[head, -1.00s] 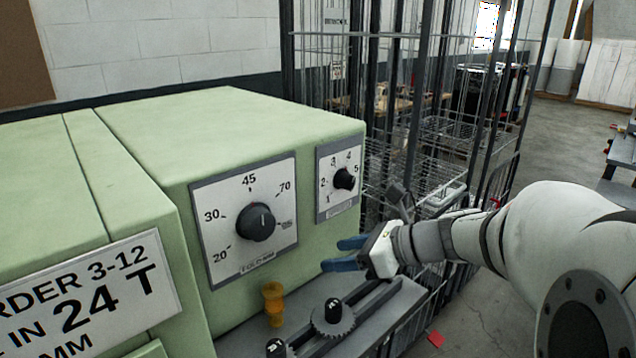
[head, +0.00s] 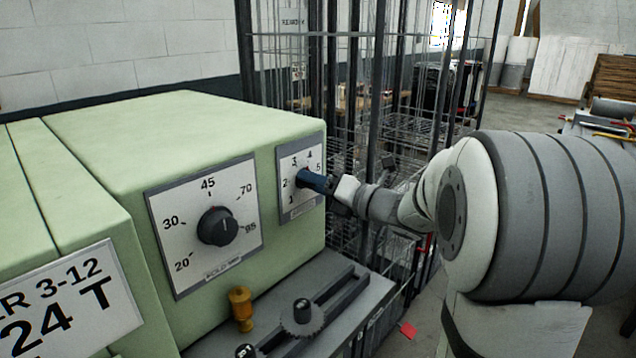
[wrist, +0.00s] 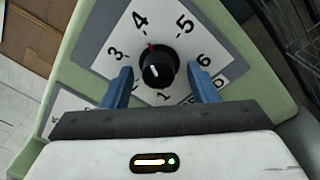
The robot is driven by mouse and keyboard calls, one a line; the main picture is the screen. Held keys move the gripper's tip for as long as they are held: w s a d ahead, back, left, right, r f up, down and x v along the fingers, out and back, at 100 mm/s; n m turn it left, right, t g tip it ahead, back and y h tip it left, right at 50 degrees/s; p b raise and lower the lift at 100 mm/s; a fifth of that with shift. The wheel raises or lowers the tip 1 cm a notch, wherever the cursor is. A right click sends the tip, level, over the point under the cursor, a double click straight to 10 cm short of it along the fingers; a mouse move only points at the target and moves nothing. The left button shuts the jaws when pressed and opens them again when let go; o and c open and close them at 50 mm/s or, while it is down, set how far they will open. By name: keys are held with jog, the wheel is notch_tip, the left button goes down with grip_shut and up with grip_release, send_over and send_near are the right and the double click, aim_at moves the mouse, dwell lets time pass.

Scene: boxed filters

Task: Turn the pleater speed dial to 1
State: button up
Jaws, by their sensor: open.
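The small black speed dial (wrist: 157,68) sits on a white plate (wrist: 100,62) numbered from 1 to 6, with its 1 nearest my wrist in the wrist view. A red mark shows at the knob's edge, close to the 4 side. My gripper (wrist: 159,70) is open, with one blue finger on each side of the knob; I cannot tell whether they touch it.
A larger black dial (head: 216,227) marked 20 to 95 is left of it on the green machine (head: 190,115). Below are an amber knob (head: 240,305) and a grey ledge with a slotted rail (head: 330,300). A wire cage (head: 400,130) stands behind on the right.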

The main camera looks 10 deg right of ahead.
jog(key=shift+w+a, duration=0.15)
jog(key=c, duration=0.9)
jog(key=shift+c, duration=0.4)
jog(key=shift+f, duration=0.1)
